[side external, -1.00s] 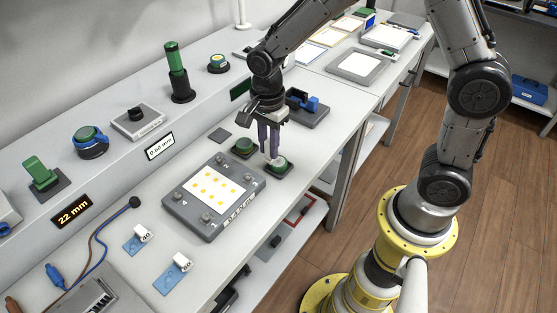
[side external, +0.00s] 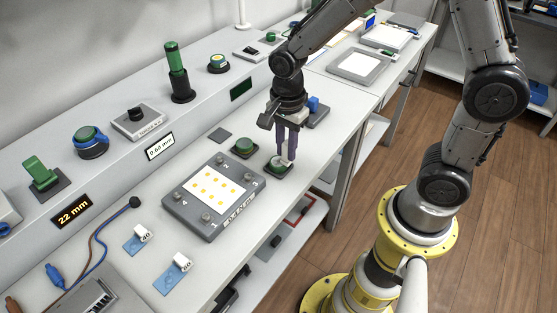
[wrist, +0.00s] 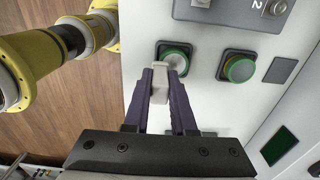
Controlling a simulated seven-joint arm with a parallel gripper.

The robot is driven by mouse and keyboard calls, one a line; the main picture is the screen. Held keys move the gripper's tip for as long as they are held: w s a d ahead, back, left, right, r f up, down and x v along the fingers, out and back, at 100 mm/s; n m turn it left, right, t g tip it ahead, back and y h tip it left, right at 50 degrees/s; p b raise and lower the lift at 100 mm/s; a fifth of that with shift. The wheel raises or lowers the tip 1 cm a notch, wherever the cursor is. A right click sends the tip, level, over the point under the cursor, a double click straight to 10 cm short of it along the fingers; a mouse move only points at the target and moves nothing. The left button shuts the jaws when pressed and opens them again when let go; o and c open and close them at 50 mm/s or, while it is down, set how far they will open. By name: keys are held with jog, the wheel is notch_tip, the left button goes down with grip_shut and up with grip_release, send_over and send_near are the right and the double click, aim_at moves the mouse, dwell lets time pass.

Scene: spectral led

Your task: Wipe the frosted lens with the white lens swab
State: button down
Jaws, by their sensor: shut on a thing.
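My gripper (side external: 287,155) is shut on the white lens swab (wrist: 159,93), which sits between its two purple fingers and points down. In the wrist view this lens (wrist: 178,60) is partly covered by the swab and fingertips. I cannot tell whether the tip touches it. A second green lens in a dark mount (side external: 243,147) sits beside it, also in the wrist view (wrist: 239,69). Frosting is too small to judge on either.
A grey panel with a white dotted sheet and knobs (side external: 180,203) lies left of the lenses. A dark stand with a blue part (side external: 314,108) is behind my gripper. The bench's front edge is close to the near lens.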

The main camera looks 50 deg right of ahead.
jog(key=shift+s+d, duration=0.1)
jog(key=shift+s, duration=0.15)
jog(key=shift+w, duration=0.1)
jog(key=shift+w+a, duration=0.3)
jog(key=shift+w, duration=0.4)
jog(key=shift+w+a, duration=0.25)
jog(key=shift+w, duration=0.4)
jog(key=shift+w+a, duration=0.3)
jog(key=shift+w, duration=0.4)
jog(key=shift+s+d+f, duration=0.1)
jog(key=shift+s+d, duration=0.2)
jog(key=shift+s, duration=0.45)
jog(key=shift+s+d+f, duration=0.1)
jog(key=shift+s+d, duration=0.15)
jog(key=shift+s, duration=0.45)
jog(key=shift+s+d+f, duration=0.1)
jog(key=shift+s+d, duration=0.2)
jog(key=shift+s, duration=0.45)
jog(key=shift+w+r, duration=0.1)
jog(key=shift+r, duration=0.1)
jog(key=shift+w+a+f, duration=0.1)
jog(key=shift+w+a, duration=0.2)
jog(key=shift+w, duration=0.4)
jog(key=shift+w+a, duration=0.25)
jog(key=shift+w, duration=0.4)
jog(key=shift+w+a+f, duration=0.1)
jog(key=shift+w+a, duration=0.2)
jog(key=shift+w, duration=0.4)
